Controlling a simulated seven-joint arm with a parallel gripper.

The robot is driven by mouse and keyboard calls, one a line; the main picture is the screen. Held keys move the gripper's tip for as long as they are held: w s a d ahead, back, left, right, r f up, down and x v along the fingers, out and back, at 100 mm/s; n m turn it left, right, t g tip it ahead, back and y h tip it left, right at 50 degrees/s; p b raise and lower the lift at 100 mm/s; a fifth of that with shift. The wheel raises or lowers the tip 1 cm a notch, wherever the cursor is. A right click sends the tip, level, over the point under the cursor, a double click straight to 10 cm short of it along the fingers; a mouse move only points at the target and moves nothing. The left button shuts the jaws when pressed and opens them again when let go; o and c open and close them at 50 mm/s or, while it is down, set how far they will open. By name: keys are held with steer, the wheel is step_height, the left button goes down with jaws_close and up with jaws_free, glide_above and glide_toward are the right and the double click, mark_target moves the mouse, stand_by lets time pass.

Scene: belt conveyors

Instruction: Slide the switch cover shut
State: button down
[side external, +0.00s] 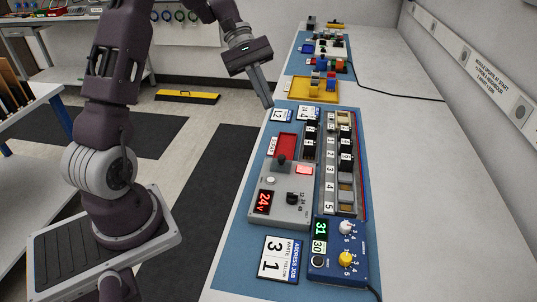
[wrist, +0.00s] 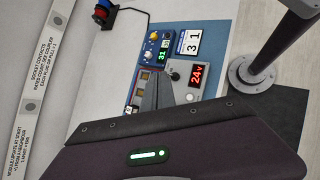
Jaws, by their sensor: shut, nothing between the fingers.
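A grey control box (side external: 278,207) with a red 24V display lies on the blue mat.
A rack of dark modules (side external: 345,160) runs along the box's right side. A blue unit (side external: 338,250) with knobs and an address card (side external: 281,258) are at the near end. A yellow tray (side external: 312,88) stands beyond.

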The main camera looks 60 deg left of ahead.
steer(key=w+a+f+n+t+h, duration=0.25)
steer(key=a+f+n+h, duration=0.2)
steer(key=a+f, duration=0.55)
steer(key=n+t+h, duration=0.2)
steer(key=n+t, duration=0.4)
steer(key=t, duration=0.1)
glide_toward(281, 156)
steer(key=shift+g, duration=0.25)
steer(key=x, duration=0.5)
steer(key=shift+w+d+f, duration=0.25)
steer(key=shift+d, duration=0.05)
steer(key=shift+w, duration=0.1)
steer(key=shift+w+a+x, duration=0.1)
steer(key=shift+w+x, duration=0.1)
steer(key=shift+x, duration=0.75)
steer(key=shift+w+a+x, duration=0.15)
steer(key=shift+w+x, duration=0.05)
steer(key=shift+x, duration=0.75)
